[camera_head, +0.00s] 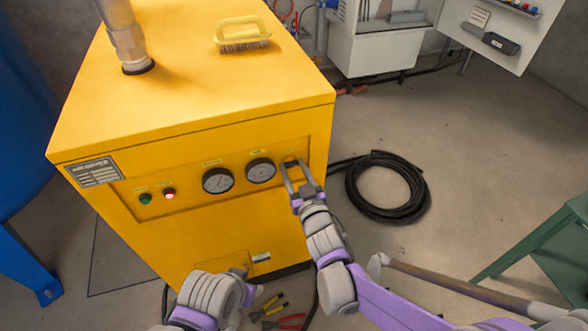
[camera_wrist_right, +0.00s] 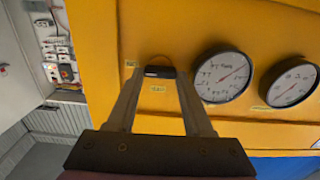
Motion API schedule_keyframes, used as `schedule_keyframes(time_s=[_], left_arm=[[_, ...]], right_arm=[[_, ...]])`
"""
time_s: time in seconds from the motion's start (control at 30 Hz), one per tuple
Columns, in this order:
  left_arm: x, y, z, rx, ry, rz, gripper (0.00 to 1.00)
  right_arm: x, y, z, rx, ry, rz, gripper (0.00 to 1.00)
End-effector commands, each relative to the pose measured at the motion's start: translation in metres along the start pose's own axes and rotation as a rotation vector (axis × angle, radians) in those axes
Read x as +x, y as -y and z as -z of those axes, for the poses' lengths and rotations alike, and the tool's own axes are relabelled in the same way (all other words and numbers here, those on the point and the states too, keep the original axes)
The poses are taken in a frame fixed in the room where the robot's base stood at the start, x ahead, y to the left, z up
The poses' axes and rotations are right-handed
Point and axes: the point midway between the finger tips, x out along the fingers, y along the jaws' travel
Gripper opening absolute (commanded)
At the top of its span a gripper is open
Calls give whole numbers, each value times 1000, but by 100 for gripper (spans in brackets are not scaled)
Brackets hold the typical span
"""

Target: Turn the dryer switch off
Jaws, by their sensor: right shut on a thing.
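The yellow dryer cabinet (camera_head: 190,115) stands on the left, with a recessed front panel. The dryer switch (camera_wrist_right: 160,72) is a small dark part on that panel, beside the gauges, with small yellow labels around it. My right gripper (camera_head: 297,164) reaches the panel's right end, its two fingers one on each side of the switch. In the right wrist view the gripper (camera_wrist_right: 159,82) is shut on the switch. The switch's exact position is too small to tell.
Two round gauges (camera_head: 218,180) sit left of the switch, then a pink-red light (camera_head: 169,193) and a green one (camera_head: 145,198). A brush (camera_head: 242,34) lies on top. A coiled black hose (camera_head: 388,187) and pliers (camera_head: 268,308) lie on the floor. A green stand (camera_head: 545,240) is at right.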

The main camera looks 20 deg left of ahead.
Motion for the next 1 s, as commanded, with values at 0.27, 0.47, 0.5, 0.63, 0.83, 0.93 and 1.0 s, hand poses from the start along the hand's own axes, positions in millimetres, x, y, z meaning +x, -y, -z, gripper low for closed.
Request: schedule_keyframes(time_s=[0.27,0.47,0.5,0.63,0.83,0.93,1.0], left_arm=[[-3,0,1,0,-1,0,50],[-6,0,2,0,-2,0,50],[-7,0,3,0,-3,0,50],[-10,0,4,0,-4,0,50],[-16,0,6,0,-6,0,50],[-19,0,7,0,-7,0,50],[-21,0,8,0,-8,0,50]], right_arm=[[0,1,0,-129,0,0,0],[0,2,0,-300,0,0,0],[0,2,0,-338,0,0,0],[0,2,0,-462,0,0,0],[0,3,0,-653,0,0,0],[0,3,0,-748,0,0,0],[0,3,0,-815,1,0,0]])
